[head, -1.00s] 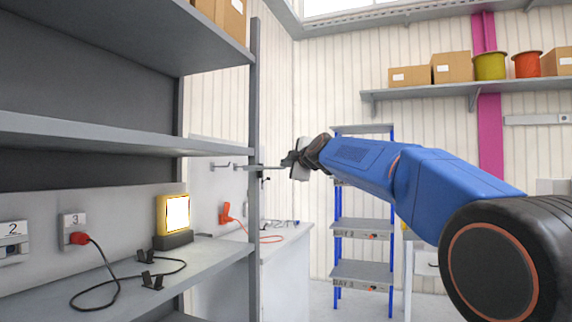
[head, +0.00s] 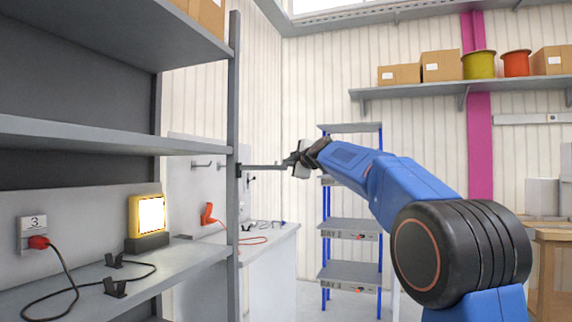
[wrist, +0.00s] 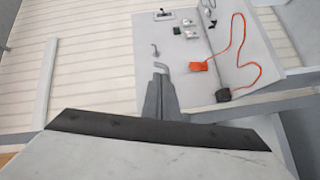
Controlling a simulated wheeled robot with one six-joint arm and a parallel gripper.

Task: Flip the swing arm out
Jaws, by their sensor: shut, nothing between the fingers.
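A thin grey bar, which looks like the swing arm (head: 262,167), sticks out level from the rack post (head: 233,120) toward my gripper. My gripper (head: 290,162) is at its right end in the head view, beside the post and above the white bench. I cannot tell whether it touches the bar. In the wrist view my gripper's grey fingers (wrist: 160,98) are together, with nothing between them. The swing arm cannot be made out clearly there.
The grey rack's shelf (head: 185,270) on the left carries a lit yellow lamp (head: 151,214) and a red-plugged cable. Wall hooks (head: 202,165) and an orange plug (head: 207,214) are behind the post. A blue step rack (head: 350,228) stands beyond my arm.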

